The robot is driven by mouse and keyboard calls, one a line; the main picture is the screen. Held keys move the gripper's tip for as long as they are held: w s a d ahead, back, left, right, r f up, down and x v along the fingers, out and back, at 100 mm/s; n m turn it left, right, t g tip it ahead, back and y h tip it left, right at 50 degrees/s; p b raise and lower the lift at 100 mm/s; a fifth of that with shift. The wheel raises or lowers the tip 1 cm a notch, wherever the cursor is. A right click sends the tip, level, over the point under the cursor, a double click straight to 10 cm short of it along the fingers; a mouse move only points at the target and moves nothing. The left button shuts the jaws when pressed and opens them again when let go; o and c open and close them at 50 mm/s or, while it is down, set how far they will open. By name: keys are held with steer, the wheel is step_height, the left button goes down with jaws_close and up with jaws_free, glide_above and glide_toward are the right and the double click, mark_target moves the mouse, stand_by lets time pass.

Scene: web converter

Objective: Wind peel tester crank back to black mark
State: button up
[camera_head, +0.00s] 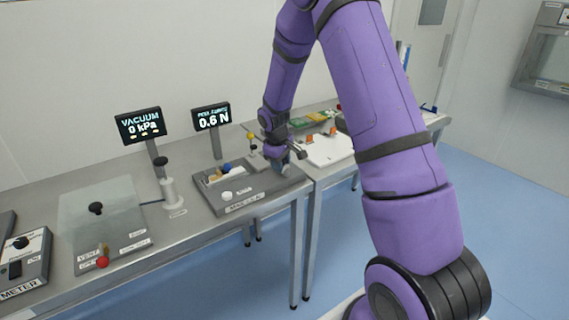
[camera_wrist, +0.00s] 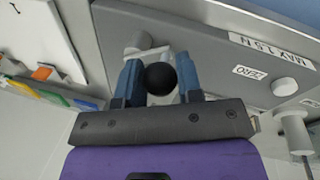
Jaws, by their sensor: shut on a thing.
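The peel tester (camera_head: 240,203) is a grey box on the bench, with a display (camera_head: 212,116) reading 0.6 N. My gripper (camera_head: 284,166) is at its right end. In the wrist view my gripper (camera_wrist: 160,82) has its two blue fingers on either side of the crank's round black knob (camera_wrist: 160,78), shut on it. A pale grey crank part (camera_wrist: 146,46) shows just beyond the knob. In the head view my gripper hides the crank. I cannot make out the black mark.
A vacuum display (camera_head: 140,125) reading 0 kPa and a clear-lidded chamber (camera_head: 100,215) stand to the left. A white board (camera_head: 328,148) with orange clips lies to the right, also in the wrist view (camera_wrist: 42,35). A white post (camera_head: 170,190) stands left of the tester.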

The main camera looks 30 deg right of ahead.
steer(key=m, duration=0.1)
steer(key=w+m, duration=0.1)
steer(key=m, duration=0.1)
steer(key=shift+w+a+m+g, duration=0.2)
steer(key=shift+a+m+g, duration=0.1)
steer(key=shift+w+m+g, duration=0.15)
steer(key=shift+w+m, duration=0.1)
steer(key=shift+m, duration=0.5)
steer(key=shift+w+m+g, duration=0.15)
steer(key=shift+w+m, duration=0.1)
steer(key=shift+m, duration=0.5)
steer(key=shift+a, duration=0.1)
steer(key=o, duration=0.9)
steer(key=r, duration=0.3)
steer(key=a+r, duration=0.1)
steer(key=r, duration=0.3)
steer(key=a+r, duration=0.1)
steer(key=r, duration=0.2)
steer(key=shift+w+r, duration=0.2)
steer(key=shift+r, duration=0.1)
